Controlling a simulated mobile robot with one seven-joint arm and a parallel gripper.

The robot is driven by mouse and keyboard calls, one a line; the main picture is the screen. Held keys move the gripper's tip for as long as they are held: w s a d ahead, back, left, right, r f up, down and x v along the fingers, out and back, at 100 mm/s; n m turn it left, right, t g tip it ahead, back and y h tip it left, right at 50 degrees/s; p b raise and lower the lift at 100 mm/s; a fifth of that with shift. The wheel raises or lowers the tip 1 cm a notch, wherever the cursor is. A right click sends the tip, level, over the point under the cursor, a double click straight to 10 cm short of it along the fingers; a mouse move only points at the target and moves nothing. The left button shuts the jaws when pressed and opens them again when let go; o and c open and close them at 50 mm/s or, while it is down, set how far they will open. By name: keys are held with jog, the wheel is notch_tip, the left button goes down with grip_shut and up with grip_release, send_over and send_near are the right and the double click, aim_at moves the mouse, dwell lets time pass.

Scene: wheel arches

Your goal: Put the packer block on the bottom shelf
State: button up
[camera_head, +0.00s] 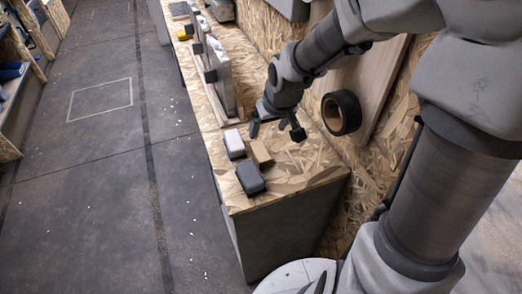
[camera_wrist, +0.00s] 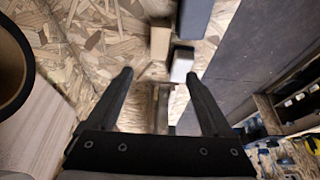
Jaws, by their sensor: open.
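Three small blocks lie close together on the wood-chip bench top: a tan wood-coloured block (camera_head: 261,153), a white-topped block (camera_head: 234,143) and a dark grey-blue block (camera_head: 250,178). Which one is the packer block I cannot tell for certain; the tan one looks like plain wood. My gripper (camera_head: 276,131) is open and empty above the bench, just beyond the blocks. In the wrist view the open fingers (camera_wrist: 160,76) point toward the tan block (camera_wrist: 160,42) and white block (camera_wrist: 182,65); the dark block (camera_wrist: 195,18) lies further off. A bottom shelf is not clearly identifiable.
A black tape-like roll (camera_head: 341,112) is by the back board, close right of my gripper. A rack with upright panels (camera_head: 219,75) stands further along the bench (camera_head: 300,173). Shelving (camera_head: 8,148) lines the far left. The floor (camera_head: 110,190) between is clear.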

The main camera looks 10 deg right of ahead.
jog(key=b, duration=0.7)
send_near(260, 151)
jog(key=x, duration=0.4)
jog(key=shift+w+a+f, duration=0.2)
jog(key=shift+w+f, duration=0.05)
jog(key=shift+f, duration=0.05)
jog(key=shift+d+b+x, duration=0.1)
jog(key=shift+b+x, duration=0.65)
jog(key=shift+x, duration=0.6)
jog(key=shift+d+b+x, duration=0.15)
jog(key=shift+b+x, duration=0.6)
jog(key=shift+x, duration=0.6)
jog(key=shift+s+a, duration=0.1)
grip_shut()
